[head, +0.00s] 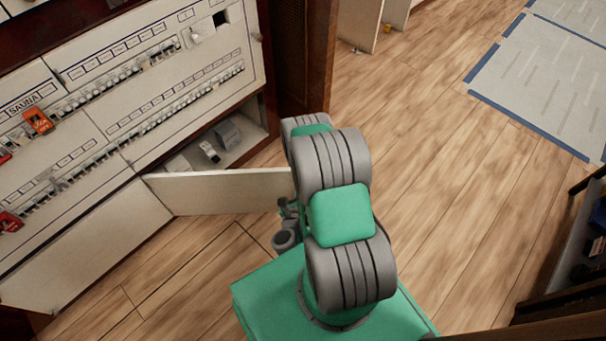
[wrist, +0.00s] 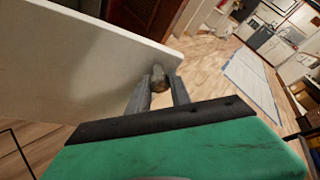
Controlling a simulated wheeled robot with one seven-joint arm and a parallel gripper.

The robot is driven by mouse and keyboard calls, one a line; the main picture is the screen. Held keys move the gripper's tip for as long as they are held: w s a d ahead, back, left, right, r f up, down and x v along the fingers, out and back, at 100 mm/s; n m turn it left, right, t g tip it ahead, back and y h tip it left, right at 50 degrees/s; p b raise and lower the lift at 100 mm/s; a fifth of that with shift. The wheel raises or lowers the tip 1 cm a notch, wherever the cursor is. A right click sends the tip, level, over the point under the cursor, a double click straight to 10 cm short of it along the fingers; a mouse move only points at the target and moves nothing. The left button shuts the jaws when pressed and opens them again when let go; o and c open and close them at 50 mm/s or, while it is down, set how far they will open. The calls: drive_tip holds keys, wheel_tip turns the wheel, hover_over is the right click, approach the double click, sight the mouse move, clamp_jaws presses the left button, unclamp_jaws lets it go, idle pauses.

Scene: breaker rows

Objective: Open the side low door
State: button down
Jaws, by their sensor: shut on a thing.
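The side low door (head: 218,190) is a white panel at the bottom of the breaker cabinet. It stands swung out from the cabinet front, and part of the low compartment (head: 240,140) behind it shows. In the wrist view the door (wrist: 80,55) fills the upper left. My gripper (wrist: 160,82) is shut on the door's small round knob (wrist: 159,75), near the door's free edge.
The cabinet front (head: 150,70) carries rows of breakers with several red tags. A closed white low panel (head: 90,245) is left of the open door. Wooden floor (head: 430,130) is clear to the right. A dark shelf (head: 580,240) stands at the right edge.

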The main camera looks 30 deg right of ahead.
drive_tip(key=shift+a, duration=0.2)
drive_tip(key=c, duration=1.2)
unclamp_jaws()
drive_tip(key=shift+s+d, duration=0.1)
drive_tip(key=shift+c, duration=0.3)
